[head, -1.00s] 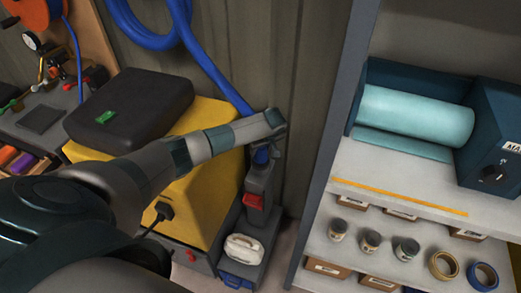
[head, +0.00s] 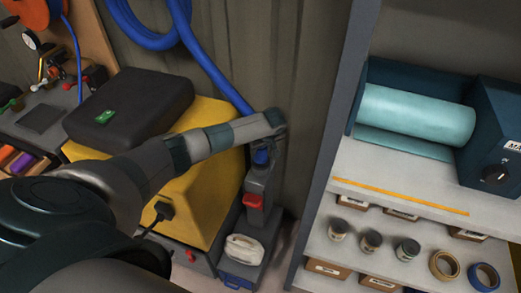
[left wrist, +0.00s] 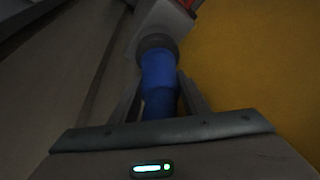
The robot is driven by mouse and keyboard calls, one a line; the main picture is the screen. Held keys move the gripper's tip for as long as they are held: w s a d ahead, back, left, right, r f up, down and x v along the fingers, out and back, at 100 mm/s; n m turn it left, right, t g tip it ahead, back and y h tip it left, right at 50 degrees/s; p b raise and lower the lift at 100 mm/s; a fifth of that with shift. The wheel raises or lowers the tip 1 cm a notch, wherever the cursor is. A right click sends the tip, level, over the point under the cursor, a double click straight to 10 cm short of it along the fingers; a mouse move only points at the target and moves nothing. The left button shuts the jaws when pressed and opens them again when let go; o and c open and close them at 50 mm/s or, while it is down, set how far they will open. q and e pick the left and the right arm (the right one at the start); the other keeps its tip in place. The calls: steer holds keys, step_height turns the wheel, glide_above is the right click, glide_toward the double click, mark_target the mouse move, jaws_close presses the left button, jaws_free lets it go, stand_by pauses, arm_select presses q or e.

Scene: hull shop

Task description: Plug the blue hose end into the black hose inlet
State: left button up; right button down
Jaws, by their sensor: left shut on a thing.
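The blue hose end (left wrist: 159,82) is between the fingers of my left gripper (left wrist: 160,98) in the left wrist view, and the gripper is shut on it. In the head view the gripper (head: 266,138) is above a grey upright housing, with the blue hose end (head: 261,157) showing below it. The black hose inlet (left wrist: 157,42) is a dark ring at the tip of the blue end. The two appear to meet in line; I cannot tell how deep the end sits. The right gripper is not in view.
The housing has a red lever (head: 253,201) and stands beside a yellow box (head: 208,184) with a black case (head: 130,106) on top. The blue hose (head: 211,67) runs up the corrugated wall. A shelf (head: 347,172) with jars and tape stands at right.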

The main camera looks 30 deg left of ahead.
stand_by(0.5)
arm_select(q)
steer(key=shift+f+b, duration=0.55)
steer(key=o, duration=1.1)
steer(key=shift+c, duration=0.2)
